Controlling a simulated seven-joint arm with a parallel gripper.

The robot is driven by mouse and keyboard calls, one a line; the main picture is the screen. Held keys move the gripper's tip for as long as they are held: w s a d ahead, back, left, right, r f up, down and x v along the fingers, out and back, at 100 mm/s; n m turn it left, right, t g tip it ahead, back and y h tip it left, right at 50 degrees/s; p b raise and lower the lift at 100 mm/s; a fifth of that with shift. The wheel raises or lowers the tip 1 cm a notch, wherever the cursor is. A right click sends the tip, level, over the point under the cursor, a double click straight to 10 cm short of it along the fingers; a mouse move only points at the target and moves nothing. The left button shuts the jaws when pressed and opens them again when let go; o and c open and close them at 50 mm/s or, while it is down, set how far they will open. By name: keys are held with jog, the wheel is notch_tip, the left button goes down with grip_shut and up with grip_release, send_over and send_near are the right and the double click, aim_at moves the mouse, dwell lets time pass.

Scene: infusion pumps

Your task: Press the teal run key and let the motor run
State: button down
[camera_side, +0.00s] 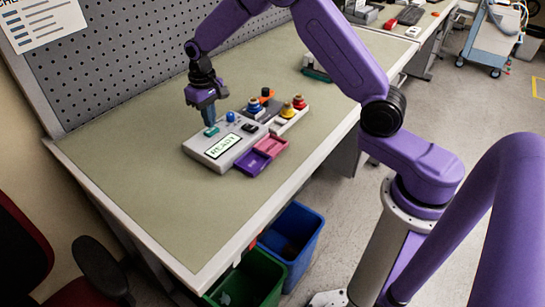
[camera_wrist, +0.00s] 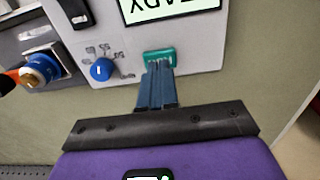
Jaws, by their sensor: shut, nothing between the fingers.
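The pump (camera_side: 199,150) is a light grey box on the bench, and its screen (camera_side: 222,146) reads READY. The screen is upside down and partly cut off in the wrist view (camera_wrist: 172,8). The teal run key (camera_side: 213,132) is near the pump's back left edge. It also shows in the wrist view (camera_wrist: 160,54). My gripper (camera_side: 209,124) points down with its blue fingers shut and empty. In the wrist view the fingertips (camera_wrist: 158,68) are right at the key and cover part of it. I cannot tell whether they touch it.
A blue knob (camera_side: 230,117) sits beside the key. Purple (camera_side: 252,162) and pink (camera_side: 271,145) trays stand at the pump's front right. A unit with a blue (camera_side: 254,105), a yellow (camera_side: 287,111) and a red (camera_side: 299,102) knob lies behind. The bench's left part is clear.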

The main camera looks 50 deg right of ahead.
jog(key=shift+f, duration=0.9)
jog(key=shift+r, duration=0.15)
dwell(0.4)
notch_tip(320, 180, up, 8)
dwell(0.9)
